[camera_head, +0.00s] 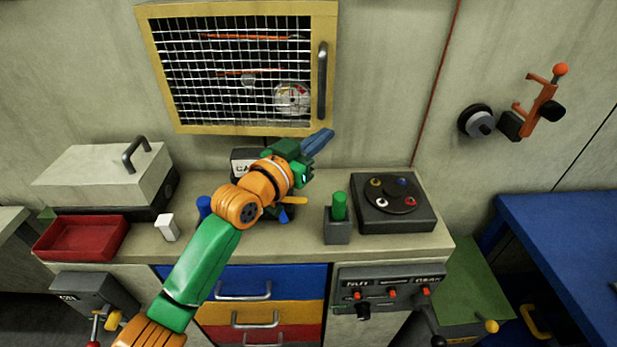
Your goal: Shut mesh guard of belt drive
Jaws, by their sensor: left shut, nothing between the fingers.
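The mesh guard (172,75) is a yellow frame with pale wire mesh on the wall at the top of the view. A grey vertical handle (322,80) sits on its right side. The guard looks flat against its housing, and I see no clear gap. Behind the mesh show orange-red belt strands and a pale round disc (291,98). My left gripper (325,138) is shut and empty, with its blue fingers just below the guard's lower right corner. Whether it touches the frame I cannot tell. My right gripper is not in view.
Below is a counter (290,245) with a lidded grey box (100,178), a red tray (80,238), a green cylinder in a block (339,208) and a dark box with coloured knobs (393,203). An orange lever (541,103) is on the right wall.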

